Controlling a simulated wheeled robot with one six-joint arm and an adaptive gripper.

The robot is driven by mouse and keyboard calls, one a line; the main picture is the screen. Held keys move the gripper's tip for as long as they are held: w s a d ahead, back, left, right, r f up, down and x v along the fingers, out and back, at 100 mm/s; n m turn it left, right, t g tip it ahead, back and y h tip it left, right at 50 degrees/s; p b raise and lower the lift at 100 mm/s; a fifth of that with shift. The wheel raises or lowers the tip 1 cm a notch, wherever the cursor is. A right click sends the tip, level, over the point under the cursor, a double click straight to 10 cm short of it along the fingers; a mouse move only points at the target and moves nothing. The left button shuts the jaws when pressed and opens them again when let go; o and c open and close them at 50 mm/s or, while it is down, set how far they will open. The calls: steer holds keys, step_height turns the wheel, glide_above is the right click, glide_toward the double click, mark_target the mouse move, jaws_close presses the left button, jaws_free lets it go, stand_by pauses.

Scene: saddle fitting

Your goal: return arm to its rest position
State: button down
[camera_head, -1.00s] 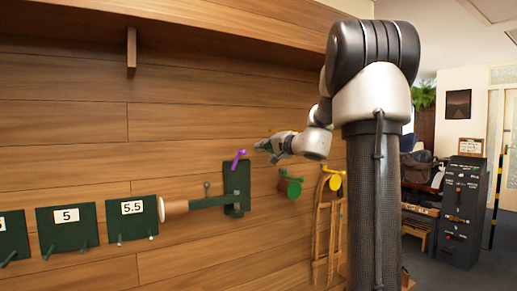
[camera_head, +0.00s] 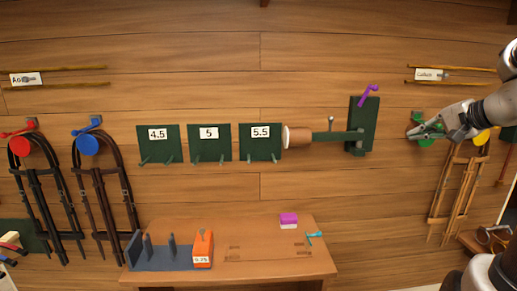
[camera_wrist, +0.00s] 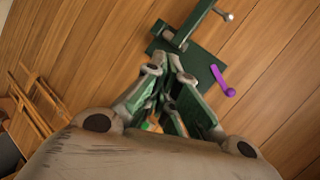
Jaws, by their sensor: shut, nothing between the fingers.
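My gripper (camera_head: 428,132) is at the right of the head view, in front of the wooden wall, near a green disc hook (camera_head: 421,141) that it partly covers. It is shut and holds nothing. In the wrist view my gripper's fingers (camera_wrist: 172,62) come close together at the tips. Behind them are the green wall bracket (camera_wrist: 205,62) and a purple lever (camera_wrist: 222,80). My arm (camera_head: 497,104) enters from the right edge of the head view.
The green bracket (camera_head: 366,122) with a wooden roller (camera_head: 299,137) sticks out left of my gripper. Numbered green plates (camera_head: 209,142) line the wall. Bridles (camera_head: 95,190) hang at left.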

steer(key=s+a+f+n+g+h, duration=0.1)
steer(key=s+a+f+n+g, duration=0.1)
steer(key=s, duration=0.5)
steer(key=s+a+f+n+g+h, duration=0.1)
steer(key=s+a+n, duration=0.3)
steer(key=s, duration=0.4)
steer(key=s+a+f+n+g+h, duration=0.2)
steer(key=s+a+f+n+g, duration=0.1)
steer(key=s+n, duration=0.2)
steer(key=shift+s+f+n+g, duration=0.3)
steer(key=shift+s+f+g, duration=0.1)
steer(key=shift+s, duration=0.8)
